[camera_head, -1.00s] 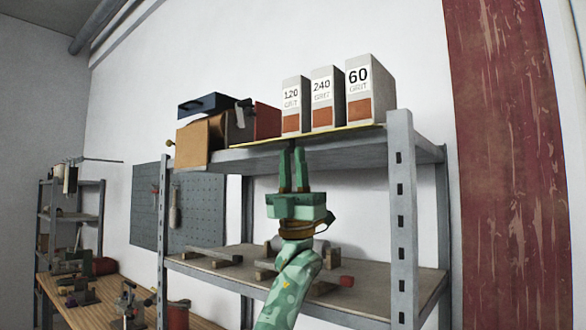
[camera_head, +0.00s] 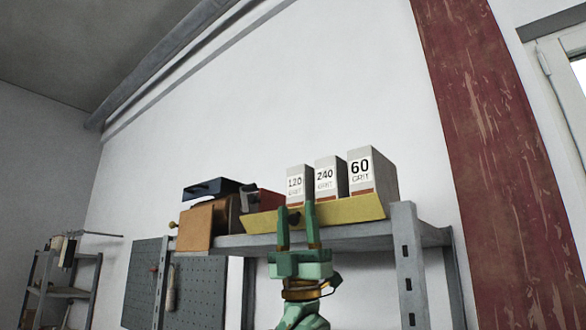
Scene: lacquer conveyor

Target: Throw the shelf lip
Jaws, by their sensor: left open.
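The shelf lip (camera_head: 350,211) is a yellow board standing up along the front edge of the upper shelf. It covers the lower part of three grit boxes marked 120 (camera_head: 298,183), 240 (camera_head: 328,175) and 60 (camera_head: 366,174). My left gripper (camera_head: 297,222) is green, points upward and is open, its two fingers in front of the lip's left half. A small dark part shows between the fingers; I cannot tell whether they touch it or the lip. My right gripper is out of view.
A brown box (camera_head: 196,228) and a dark blue case (camera_head: 211,188) sit left of the lip on the upper shelf (camera_head: 345,237). A grey upright post (camera_head: 407,262) stands right. A pegboard (camera_head: 200,290) hangs at lower left. The wall above is clear.

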